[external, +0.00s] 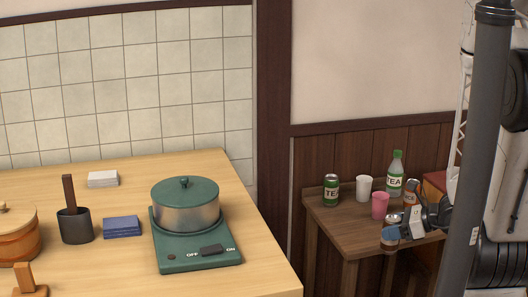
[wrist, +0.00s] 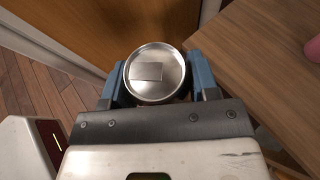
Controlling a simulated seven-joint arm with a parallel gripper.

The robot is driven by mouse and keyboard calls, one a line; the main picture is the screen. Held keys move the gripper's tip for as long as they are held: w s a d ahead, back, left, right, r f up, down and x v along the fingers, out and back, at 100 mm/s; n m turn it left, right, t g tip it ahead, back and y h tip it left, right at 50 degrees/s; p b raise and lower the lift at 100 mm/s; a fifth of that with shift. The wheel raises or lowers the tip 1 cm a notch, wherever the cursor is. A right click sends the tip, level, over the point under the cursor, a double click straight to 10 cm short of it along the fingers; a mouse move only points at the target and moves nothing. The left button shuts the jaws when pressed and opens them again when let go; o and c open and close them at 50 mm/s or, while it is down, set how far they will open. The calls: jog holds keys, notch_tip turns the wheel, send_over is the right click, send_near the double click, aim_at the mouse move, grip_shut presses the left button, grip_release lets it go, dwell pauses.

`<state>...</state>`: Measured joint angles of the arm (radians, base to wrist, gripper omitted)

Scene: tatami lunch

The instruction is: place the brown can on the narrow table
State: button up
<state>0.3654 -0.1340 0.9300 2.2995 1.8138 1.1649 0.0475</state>
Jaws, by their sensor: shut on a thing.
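My gripper (external: 391,233) is shut on a can (wrist: 155,72). In the external view a small part of the can (external: 389,245) shows brown below the blue finger; the rest is mostly hidden. The narrow table (external: 345,232) is dark brown wood, at the right of the external view. In the wrist view the table (wrist: 255,60) lies to the right of the can, and the can appears over the floor beside the table's edge.
On the narrow table stand a green tea can (external: 331,190), a white cup (external: 363,188), a green-capped bottle (external: 396,175), a pink cup (external: 380,206) and an orange-brown container (external: 411,191). The table's front left is clear. A larger table (external: 100,265) with a pot (external: 186,208) is at left.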

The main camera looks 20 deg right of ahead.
jog(key=shift+w, duration=0.1)
dwell(0.3)
jog(key=w+f, duration=0.1)
jog(key=w, duration=1.4)
jog(key=shift+w+a+f, duration=0.25)
jog(key=shift+w+a, duration=0.15)
jog(key=shift+a, duration=0.05)
jog(key=shift+f, duration=0.1)
jog(key=shift+f, duration=1.7)
jog(key=shift+f, duration=0.1)
jog(key=o, duration=0.9)
